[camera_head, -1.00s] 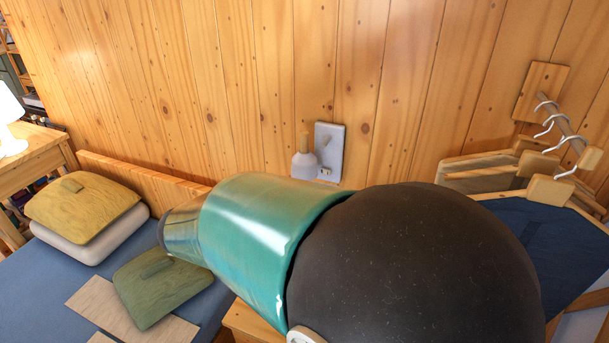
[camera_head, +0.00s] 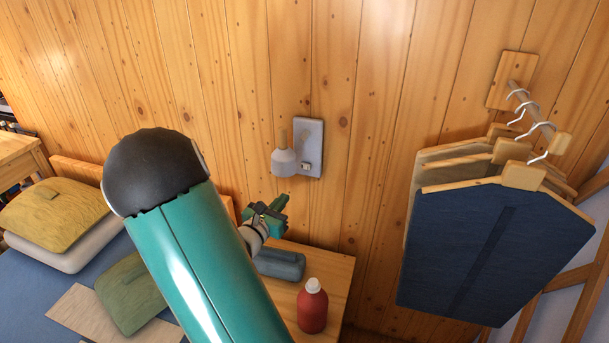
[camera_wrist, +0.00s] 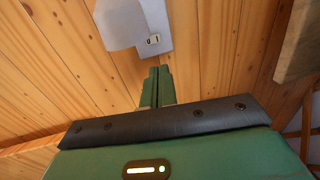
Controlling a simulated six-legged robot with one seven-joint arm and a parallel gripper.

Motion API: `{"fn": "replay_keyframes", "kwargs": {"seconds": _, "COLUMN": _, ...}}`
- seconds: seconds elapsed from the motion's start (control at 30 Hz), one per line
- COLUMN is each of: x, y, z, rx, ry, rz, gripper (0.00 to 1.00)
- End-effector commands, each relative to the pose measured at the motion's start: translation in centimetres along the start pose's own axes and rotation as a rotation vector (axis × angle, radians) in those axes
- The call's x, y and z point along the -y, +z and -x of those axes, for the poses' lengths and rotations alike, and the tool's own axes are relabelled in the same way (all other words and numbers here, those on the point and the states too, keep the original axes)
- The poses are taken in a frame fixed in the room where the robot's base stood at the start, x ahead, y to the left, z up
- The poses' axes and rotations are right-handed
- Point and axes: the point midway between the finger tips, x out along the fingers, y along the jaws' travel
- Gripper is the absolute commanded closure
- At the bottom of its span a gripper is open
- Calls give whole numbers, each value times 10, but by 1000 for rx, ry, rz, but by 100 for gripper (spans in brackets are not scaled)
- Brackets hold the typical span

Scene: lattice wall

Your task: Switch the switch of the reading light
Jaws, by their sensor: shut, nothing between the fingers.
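The reading light (camera_head: 285,160) is a small grey lamp on a pale rectangular plate (camera_head: 310,140) fixed to the wood wall. Its small switch (camera_head: 304,166) sits low on the plate, right of the lamp shade. In the wrist view the switch (camera_wrist: 154,40) shows on the plate (camera_wrist: 157,18), just above and beyond my fingertips. My gripper (camera_head: 282,202) is green, shut and empty, below the plate and apart from it. Its closed fingers (camera_wrist: 158,72) point up toward the plate in the wrist view.
Below my gripper, a wooden bedside table (camera_head: 338,275) holds a grey-blue case (camera_head: 280,264) and a red bottle (camera_head: 313,307). Clothes on hangers (camera_head: 490,245) hang at the right. Cushions (camera_head: 55,215) lie on the bed at the left. The wall around the plate is clear.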

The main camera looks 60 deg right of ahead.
Motion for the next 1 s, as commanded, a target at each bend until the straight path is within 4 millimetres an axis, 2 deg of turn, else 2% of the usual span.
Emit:
{"fn": "replay_keyframes", "kwargs": {"seconds": 0.3, "x": 0, "y": 0, "z": -1, "rx": 1, "ry": 0, "rz": -1, "gripper": 100}}
{"fn": "replay_keyframes", "kwargs": {"seconds": 0.47, "x": 0, "y": 1, "z": -13, "rx": 2, "ry": -2, "rz": -3, "gripper": 100}}
{"fn": "replay_keyframes", "kwargs": {"seconds": 1.0, "x": 1, "y": 0, "z": -114, "rx": 1, "ry": -3, "rz": -1, "gripper": 100}}
